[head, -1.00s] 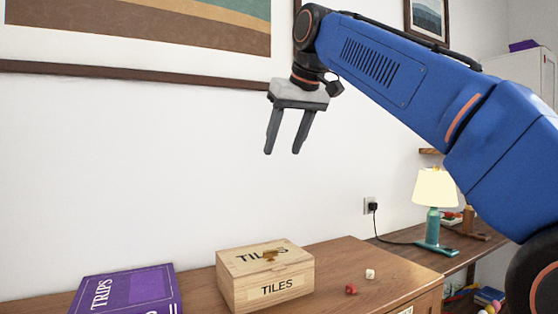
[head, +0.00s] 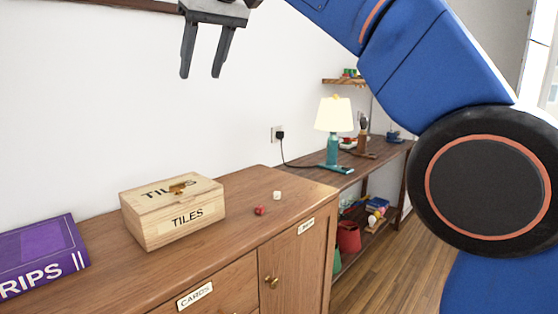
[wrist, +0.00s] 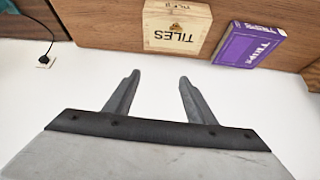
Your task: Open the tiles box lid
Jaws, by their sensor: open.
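The tiles box (head: 173,222) is a pale wooden box marked TILES on its front. It stands on the wooden cabinet's top, and its lid (head: 165,190) is shut. A small brass-coloured knob or clasp (head: 180,188) shows on the lid. The box also shows in the wrist view (wrist: 172,38), upside down, beyond the fingertips. My gripper (head: 200,76) is open and empty, with its fingers pointing down. It hangs well above the box, touching nothing. In the wrist view my gripper (wrist: 158,78) has a wide gap between its fingers.
A purple book (head: 40,258) lies left of the box. A red die (head: 260,210) and a white die (head: 277,195) lie to its right. A teal lamp (head: 333,148) stands on a lower shelf unit at the right. The white wall stands close behind the cabinet.

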